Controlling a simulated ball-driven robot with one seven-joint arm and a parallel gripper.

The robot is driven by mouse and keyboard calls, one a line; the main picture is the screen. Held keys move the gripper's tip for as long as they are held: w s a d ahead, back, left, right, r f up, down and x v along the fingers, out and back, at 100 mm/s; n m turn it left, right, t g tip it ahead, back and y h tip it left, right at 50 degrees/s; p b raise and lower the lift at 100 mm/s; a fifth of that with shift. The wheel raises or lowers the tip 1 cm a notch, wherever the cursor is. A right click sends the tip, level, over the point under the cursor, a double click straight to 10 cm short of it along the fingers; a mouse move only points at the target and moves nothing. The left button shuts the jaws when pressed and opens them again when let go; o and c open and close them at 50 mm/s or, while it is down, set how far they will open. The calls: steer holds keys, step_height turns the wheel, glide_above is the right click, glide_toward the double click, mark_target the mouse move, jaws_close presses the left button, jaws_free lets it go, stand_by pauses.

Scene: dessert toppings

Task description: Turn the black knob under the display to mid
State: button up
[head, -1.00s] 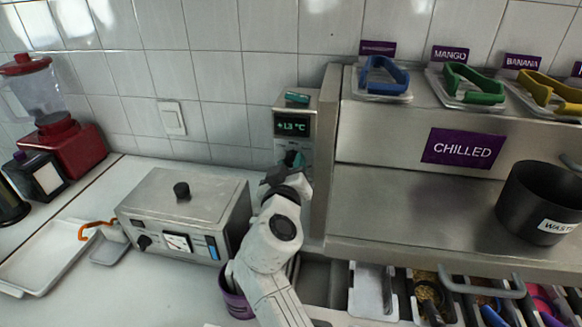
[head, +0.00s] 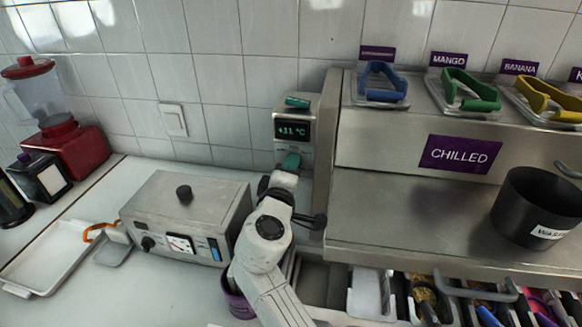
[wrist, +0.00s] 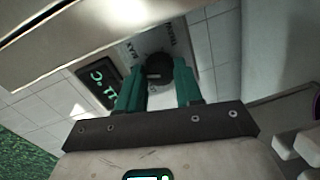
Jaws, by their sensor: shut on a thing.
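The display (head: 292,132) on the narrow steel panel by the chilled unit reads about +11 °C; it also shows upside down in the wrist view (wrist: 103,84). The round black knob (wrist: 158,67) sits on the panel below the display, with small lettering around it, one word looking like MAX. My gripper (wrist: 160,76) has its teal fingers on either side of the knob and is shut on it. In the head view the gripper (head: 291,162) covers the knob. The knob's pointer mark cannot be made out.
A steel box (head: 186,215) with its own black knob and gauge stands left of my arm. The chilled shelf (head: 420,215) with a black waste pot (head: 535,212) is at right. Blue, green and yellow-handled lids stand above. A purple container (head: 238,298) is beneath my arm.

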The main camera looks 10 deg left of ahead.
steer(key=shift+f+n, duration=0.1)
steer(key=shift+n, duration=0.9)
steer(key=shift+a, duration=0.1)
steer(key=o, duration=0.8)
steer(key=shift+c, duration=0.2)
